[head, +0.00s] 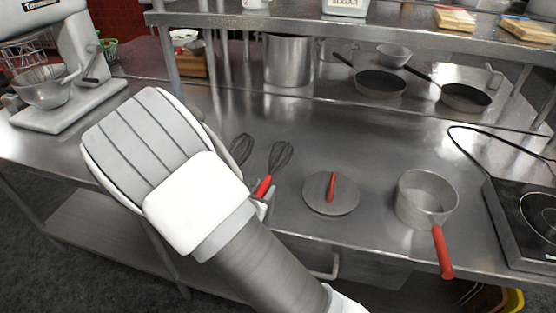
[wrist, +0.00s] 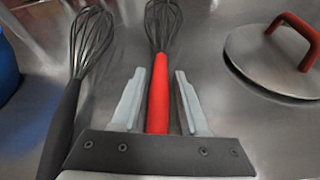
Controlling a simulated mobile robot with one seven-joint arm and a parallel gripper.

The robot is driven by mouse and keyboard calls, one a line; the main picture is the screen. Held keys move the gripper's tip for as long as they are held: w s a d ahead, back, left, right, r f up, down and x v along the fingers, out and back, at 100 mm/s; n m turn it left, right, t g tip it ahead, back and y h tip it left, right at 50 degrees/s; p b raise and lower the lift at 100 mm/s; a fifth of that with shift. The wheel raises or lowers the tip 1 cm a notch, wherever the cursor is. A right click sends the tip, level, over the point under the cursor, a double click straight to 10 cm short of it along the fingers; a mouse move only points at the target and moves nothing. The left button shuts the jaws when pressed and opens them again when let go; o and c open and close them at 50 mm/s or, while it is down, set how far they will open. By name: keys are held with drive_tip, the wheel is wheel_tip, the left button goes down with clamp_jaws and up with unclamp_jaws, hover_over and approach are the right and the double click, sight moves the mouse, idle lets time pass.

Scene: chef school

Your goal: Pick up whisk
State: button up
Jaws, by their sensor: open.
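Two whisks lie side by side on the steel counter. The red-handled whisk (wrist: 158,85) is in the middle of the wrist view, and its wire loops point away from me; it also shows in the head view (head: 279,157). The whisk with a dark handle (wrist: 82,60) lies to its left; in the head view its wires (head: 241,148) show beside my arm, which hides its handle. My gripper (wrist: 158,100) is open, with one finger on each side of the red handle. I cannot tell whether the fingers touch it.
A round lid (head: 331,194) with a red handle lies right of the whisks. A saucepan (head: 426,198) with a red handle stands farther right, beside an induction hob (head: 530,215). A stock pot (head: 288,62) stands behind, under the shelf (head: 330,25). A stand mixer (head: 70,60) is at left.

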clamp_jaws()
drive_tip(key=shift+r, duration=0.2)
